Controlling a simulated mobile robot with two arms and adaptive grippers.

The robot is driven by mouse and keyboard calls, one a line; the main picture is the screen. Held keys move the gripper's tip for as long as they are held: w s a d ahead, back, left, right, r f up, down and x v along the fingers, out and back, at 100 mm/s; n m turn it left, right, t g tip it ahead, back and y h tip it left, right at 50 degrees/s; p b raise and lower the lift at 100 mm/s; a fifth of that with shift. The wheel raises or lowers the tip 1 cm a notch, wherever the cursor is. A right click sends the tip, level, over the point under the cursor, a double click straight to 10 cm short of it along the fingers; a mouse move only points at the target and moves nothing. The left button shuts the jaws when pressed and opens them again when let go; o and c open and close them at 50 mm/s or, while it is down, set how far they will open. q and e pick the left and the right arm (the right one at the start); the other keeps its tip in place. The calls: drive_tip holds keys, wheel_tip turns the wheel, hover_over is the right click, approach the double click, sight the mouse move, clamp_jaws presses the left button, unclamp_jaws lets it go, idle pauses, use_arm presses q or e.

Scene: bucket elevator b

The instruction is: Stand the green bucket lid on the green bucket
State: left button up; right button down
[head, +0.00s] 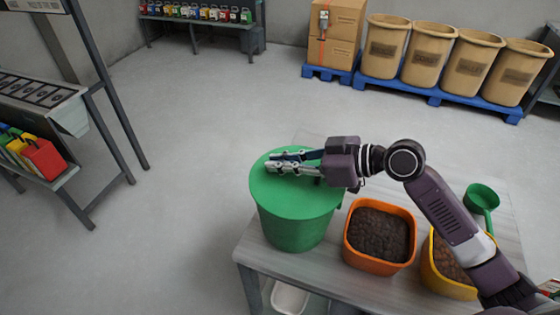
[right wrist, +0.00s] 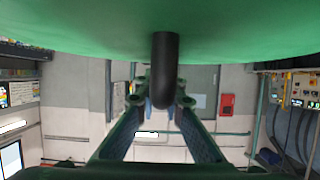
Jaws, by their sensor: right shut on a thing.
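The green bucket (head: 297,232) stands on the near left part of the table. The round green lid (head: 300,200) covers its top; I cannot tell whether it rests fully on the rim or is slightly above it. My right gripper (head: 274,163) reaches in from the right, lying low over the lid's top. In the right wrist view the lid (right wrist: 80,28) fills the upper edge, and its black handle (right wrist: 165,70) stands between the fingertips (right wrist: 160,97). The gripper is shut on this handle. My left gripper is not in view.
On the table (head: 495,228), an orange tub (head: 366,262) of dark material stands right of the bucket, close to it. A yellow tub (head: 437,275) and a green scoop (head: 481,198) are further right. A white container (head: 290,298) shows below the table top. The floor on the left is clear.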

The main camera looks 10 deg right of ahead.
drive_tip(key=shift+f, duration=0.2)
drive_tip(key=c, duration=2)
unclamp_jaws()
drive_tip(key=shift+o, duration=0.2)
